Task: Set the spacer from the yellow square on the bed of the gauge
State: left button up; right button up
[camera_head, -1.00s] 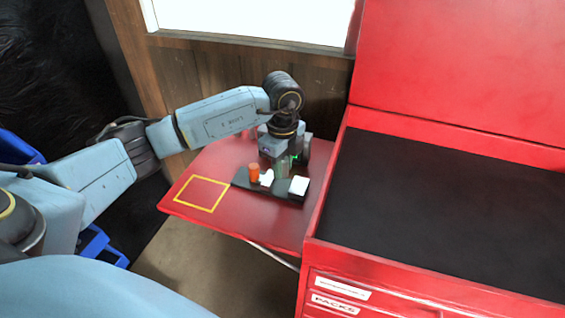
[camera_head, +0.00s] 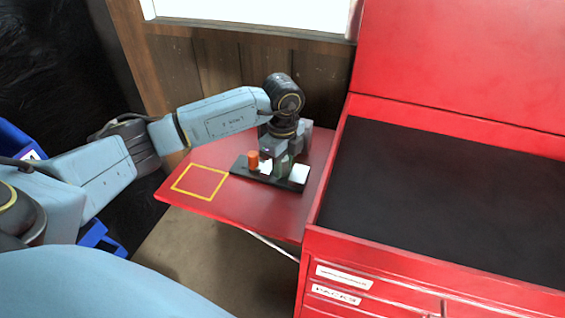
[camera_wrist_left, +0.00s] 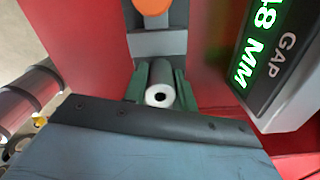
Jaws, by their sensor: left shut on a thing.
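The gauge (camera_head: 240,172) has a dark bed with an orange knob (camera_head: 253,160) and pale blocks, on the red side shelf. My left gripper (camera_head: 282,170) is over the bed, between the pale blocks, pointing down. In the left wrist view its green fingers are shut on the spacer (camera_wrist_left: 161,94), a pale grey cylinder with a dark hole in its end. The orange knob (camera_wrist_left: 152,5) and a grey block (camera_wrist_left: 158,43) lie beyond the spacer. I cannot tell whether the spacer touches the bed. The yellow square (camera_head: 200,182) is empty. My right gripper is not in view.
The gauge's display (camera_wrist_left: 262,60) shows green figures beside the gripper in the left wrist view. A red tool cart (camera_head: 335,245) with a black top stands right of the shelf (camera_head: 240,215). A wooden wall (camera_head: 215,65) rises behind. The shelf's front is clear.

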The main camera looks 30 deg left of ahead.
pick_arm(q)
jog(key=shift+f, duration=0.25)
jog(key=o, duration=1.1)
jog(key=shift+r, duration=0.1)
notch_tip(320, 180, up, 13)
jog(key=shift+r+p, duration=0.15)
jog(key=shift+p, duration=0.2)
